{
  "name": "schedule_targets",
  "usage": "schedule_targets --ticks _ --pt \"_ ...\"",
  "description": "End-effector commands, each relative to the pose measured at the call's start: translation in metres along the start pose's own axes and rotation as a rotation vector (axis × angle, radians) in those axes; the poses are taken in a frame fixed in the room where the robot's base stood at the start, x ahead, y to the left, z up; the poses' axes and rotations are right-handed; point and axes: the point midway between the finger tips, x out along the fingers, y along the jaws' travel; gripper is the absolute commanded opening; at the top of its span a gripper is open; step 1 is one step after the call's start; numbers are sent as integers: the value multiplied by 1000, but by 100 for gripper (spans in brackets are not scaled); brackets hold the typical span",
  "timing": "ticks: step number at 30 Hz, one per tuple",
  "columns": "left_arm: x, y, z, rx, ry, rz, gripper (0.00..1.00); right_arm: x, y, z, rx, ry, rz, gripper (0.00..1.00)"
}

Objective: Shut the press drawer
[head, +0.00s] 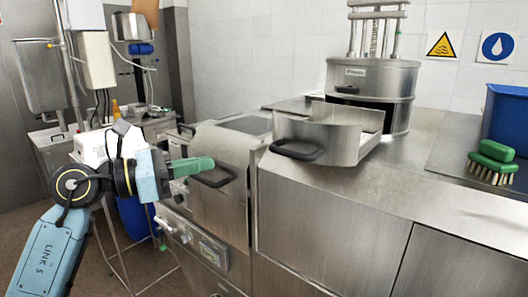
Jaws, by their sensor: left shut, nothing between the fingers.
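The press (372,84) is a round steel drum with a screw frame on top, standing on the steel counter. The drawer (345,147) is a curved-front steel box with a black handle (298,150). It sticks out from the foot of the press towards the counter's left front edge, so it stands open. My left gripper (208,164) has green fingers, shut and empty. In the picture it is left of the drawer handle and does not touch it. Its tips show just above another black handle (214,179) on the lower steel unit; contact there is unclear. My right gripper is out of view.
The steel unit (225,205) with a lid and control panel stands left of the counter (340,220). A green brush (492,160) and a blue crate (507,118) are at the right. The counter's front middle is clear.

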Motion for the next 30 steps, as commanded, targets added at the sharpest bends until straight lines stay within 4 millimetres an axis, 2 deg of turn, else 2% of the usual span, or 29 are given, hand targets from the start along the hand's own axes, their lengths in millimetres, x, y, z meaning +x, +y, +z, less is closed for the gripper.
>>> schedule_targets --ticks 5,15,18,24,30 --pt "29 -1 3 -6 -4 -4 0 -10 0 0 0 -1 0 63" --pt "101 -1 3 -10 -4 -5 0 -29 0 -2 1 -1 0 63" --pt "116 -1 3 -10 -4 -4 0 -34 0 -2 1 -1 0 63" --pt "133 0 1 -8 -3 -2 0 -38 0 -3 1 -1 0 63" --pt "135 0 0 -6 -2 -1 0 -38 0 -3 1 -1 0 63"
